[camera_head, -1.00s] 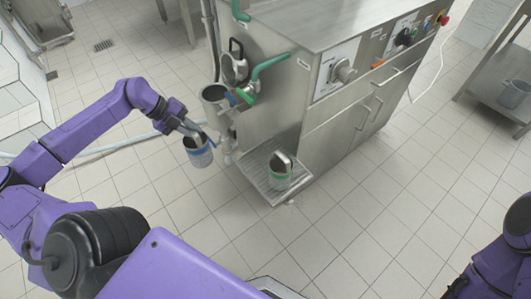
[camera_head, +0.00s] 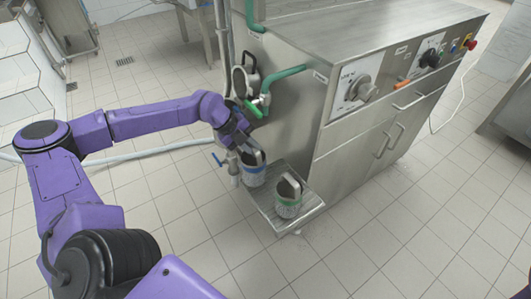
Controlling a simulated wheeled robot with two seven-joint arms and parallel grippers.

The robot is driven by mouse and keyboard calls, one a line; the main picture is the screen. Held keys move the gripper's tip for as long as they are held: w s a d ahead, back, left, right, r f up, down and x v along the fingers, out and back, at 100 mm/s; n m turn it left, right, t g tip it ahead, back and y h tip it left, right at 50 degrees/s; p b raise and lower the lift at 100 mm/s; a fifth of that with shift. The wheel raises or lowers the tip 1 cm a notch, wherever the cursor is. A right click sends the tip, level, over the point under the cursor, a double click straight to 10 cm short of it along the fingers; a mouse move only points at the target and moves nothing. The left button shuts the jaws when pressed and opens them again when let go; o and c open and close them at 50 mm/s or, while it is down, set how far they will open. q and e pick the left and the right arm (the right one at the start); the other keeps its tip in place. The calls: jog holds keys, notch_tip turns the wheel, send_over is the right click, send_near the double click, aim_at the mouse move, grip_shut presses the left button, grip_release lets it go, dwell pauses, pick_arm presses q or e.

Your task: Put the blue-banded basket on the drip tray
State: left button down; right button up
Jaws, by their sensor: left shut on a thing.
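The blue-banded basket (camera_head: 253,174) is a grey mesh cup with a blue band and an upright handle. My left gripper (camera_head: 247,150) is shut on its upper part, and the wrist partly hides the hold. The basket is upright over the back left part of the drip tray (camera_head: 264,212); I cannot tell whether it touches the tray. A green-banded basket (camera_head: 288,206) stands on the tray just to the right and in front of it. My right gripper is not in view.
The steel machine (camera_head: 345,130) rises behind and right of the tray, with a dial (camera_head: 358,89) on its front. A green-handled valve (camera_head: 275,85) and a round lid (camera_head: 245,80) are close above my left wrist. A blue-handled tap (camera_head: 224,160) is left of the basket.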

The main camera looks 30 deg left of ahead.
aim_at(265, 156)
pick_arm(q)
jog(key=w+d, duration=0.2)
jog(key=d, duration=0.1)
jog(key=shift+w+d+f+b, duration=0.15)
jog(key=shift+f+b, duration=0.15)
jog(key=shift+f, duration=0.45)
jog(key=c, duration=1.1)
grip_release()
jog(key=shift+r, duration=0.1)
jog(key=p+v, duration=0.2)
jog(key=v, duration=1)
jog(key=shift+p, duration=0.3)
